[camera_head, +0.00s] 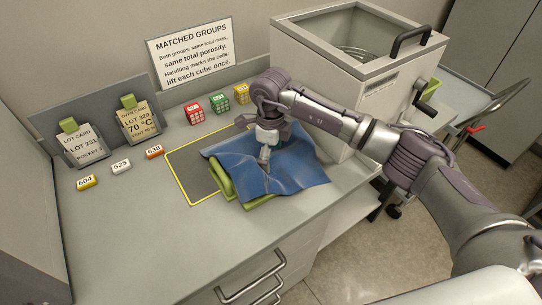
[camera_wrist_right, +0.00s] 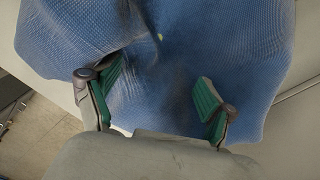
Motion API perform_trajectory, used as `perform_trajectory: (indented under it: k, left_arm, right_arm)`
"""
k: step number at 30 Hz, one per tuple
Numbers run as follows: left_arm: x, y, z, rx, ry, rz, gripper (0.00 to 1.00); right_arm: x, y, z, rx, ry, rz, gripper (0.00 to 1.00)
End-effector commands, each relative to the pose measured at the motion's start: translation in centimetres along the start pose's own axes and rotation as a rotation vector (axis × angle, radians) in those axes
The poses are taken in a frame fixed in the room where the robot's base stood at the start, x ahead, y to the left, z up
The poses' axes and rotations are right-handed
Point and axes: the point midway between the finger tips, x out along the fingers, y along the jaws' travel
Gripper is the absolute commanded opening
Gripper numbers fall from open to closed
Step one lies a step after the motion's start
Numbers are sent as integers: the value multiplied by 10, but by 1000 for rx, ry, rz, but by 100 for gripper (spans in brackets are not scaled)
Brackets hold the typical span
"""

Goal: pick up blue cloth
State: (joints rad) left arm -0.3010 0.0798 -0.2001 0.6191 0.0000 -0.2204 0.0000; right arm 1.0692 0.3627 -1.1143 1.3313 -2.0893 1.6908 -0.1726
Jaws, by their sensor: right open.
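The blue cloth (camera_head: 281,171) lies draped in folds over something green on the counter, partly over a yellow-edged dark mat (camera_head: 190,173). Green rounded edges (camera_head: 224,183) stick out from under its left and front sides; what they belong to is hidden. My right gripper (camera_head: 265,159) points down at the cloth's middle. In the right wrist view the cloth (camera_wrist_right: 165,60) fills most of the picture, and the gripper's green-padded fingers (camera_wrist_right: 158,98) are spread apart over it. Whether the fingertips touch the cloth I cannot tell. My left gripper is not in view.
Red (camera_head: 194,113), green (camera_head: 220,102) and yellow (camera_head: 241,93) cubes stand behind the mat. Number tags (camera_head: 121,166) and two lot cards (camera_head: 138,121) are at left. A tall box with a crank (camera_head: 372,80) stands close at right. The front left counter is clear.

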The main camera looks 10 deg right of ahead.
Motion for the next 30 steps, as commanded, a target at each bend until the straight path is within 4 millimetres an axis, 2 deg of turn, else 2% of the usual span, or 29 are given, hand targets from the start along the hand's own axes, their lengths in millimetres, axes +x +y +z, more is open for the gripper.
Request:
perform_trajectory:
  k: [10,30]
  left_arm:
    - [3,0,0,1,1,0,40]
    - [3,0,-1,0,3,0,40]
  right_arm:
    - [3,0,0,0,0,0,82]
    - [3,0,0,0,1,0,27]
